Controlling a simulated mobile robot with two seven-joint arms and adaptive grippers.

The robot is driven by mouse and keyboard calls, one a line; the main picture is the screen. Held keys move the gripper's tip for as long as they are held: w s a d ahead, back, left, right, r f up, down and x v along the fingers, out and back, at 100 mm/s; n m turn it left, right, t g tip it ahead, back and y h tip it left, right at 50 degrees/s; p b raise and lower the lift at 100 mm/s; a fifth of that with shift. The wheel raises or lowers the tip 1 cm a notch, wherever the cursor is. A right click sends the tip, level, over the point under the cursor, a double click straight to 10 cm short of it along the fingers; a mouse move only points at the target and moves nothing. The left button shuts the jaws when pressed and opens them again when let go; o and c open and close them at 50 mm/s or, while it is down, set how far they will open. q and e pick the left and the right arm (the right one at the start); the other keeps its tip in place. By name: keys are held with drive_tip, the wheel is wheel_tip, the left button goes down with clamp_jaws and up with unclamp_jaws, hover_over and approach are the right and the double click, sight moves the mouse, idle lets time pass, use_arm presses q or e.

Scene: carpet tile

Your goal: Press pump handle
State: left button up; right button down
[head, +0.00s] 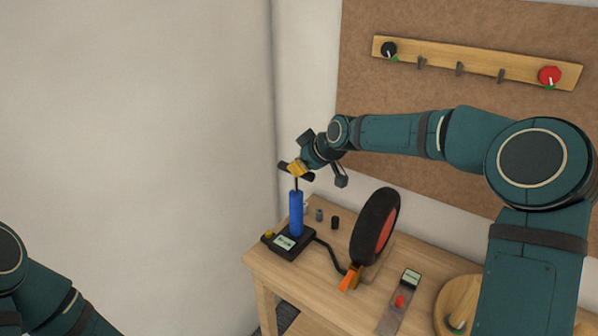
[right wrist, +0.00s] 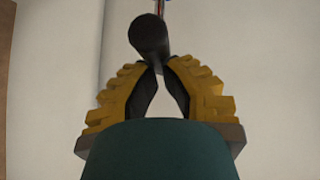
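The pump stands upright on the left end of the workbench, with a blue barrel (head: 296,213), a black base (head: 288,242) and a thin rod on top. Its black crossbar handle (head: 284,166) is raised well above the barrel. The handle also shows in the right wrist view (right wrist: 150,36), with its end towards the camera. My right gripper (head: 297,168) is at the handle's middle. Its yellow fingers (right wrist: 155,68) converge on both sides of the bar and look closed on it. My left arm shows at the lower left, but its gripper is out of view.
A black hose (head: 331,255) runs from the pump to a black-rimmed wheel (head: 376,228). Small dark cylinders (head: 335,222) stand behind the pump. A gauge with a red button (head: 400,301) and a round wooden piece (head: 457,303) are further right. A peg rail (head: 470,65) hangs above.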

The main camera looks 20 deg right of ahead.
use_arm(q)
drive_tip(key=shift+a+r, duration=0.1)
use_arm(e)
drive_tip(key=v, duration=0.8)
drive_tip(key=shift+s, duration=0.1)
idle(1.5)
